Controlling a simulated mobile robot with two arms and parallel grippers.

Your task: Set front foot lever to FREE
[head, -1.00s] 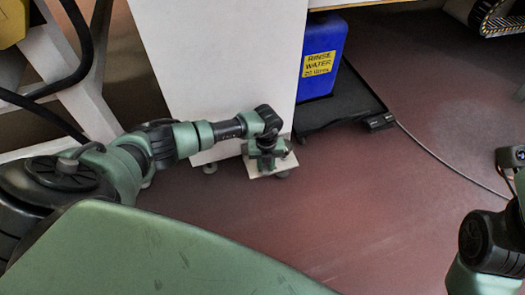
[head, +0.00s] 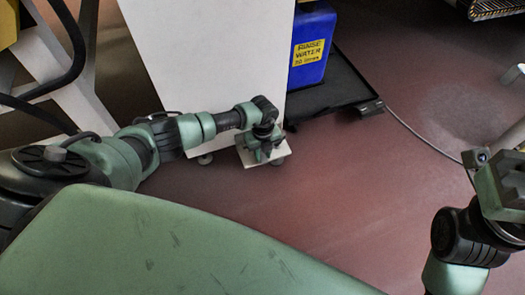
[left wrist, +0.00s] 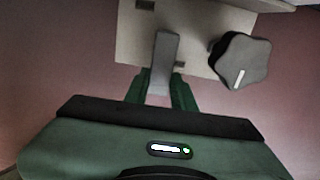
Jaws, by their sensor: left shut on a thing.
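The foot lever (left wrist: 163,62) is a light grey bar standing out from a pale plate (left wrist: 195,30), seen in the left wrist view. My left gripper (left wrist: 162,92) is shut on the lever, with green fingers on both sides of it. In the head view my left gripper (head: 262,148) points down over the pale plate (head: 283,152) at the foot of a white cabinet and hides the lever. A dark lobed knob (left wrist: 240,60) with a white mark is right of the lever. My right gripper (head: 500,188) is partly visible at the right edge; its fingertips are unclear.
The tall white cabinet (head: 205,65) stands behind the plate. A blue rinse water container (head: 312,75) stands on a black tray (head: 350,95) to its right. A grey cable (head: 420,135) runs across the floor. The reddish floor (head: 350,190) in the middle is clear.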

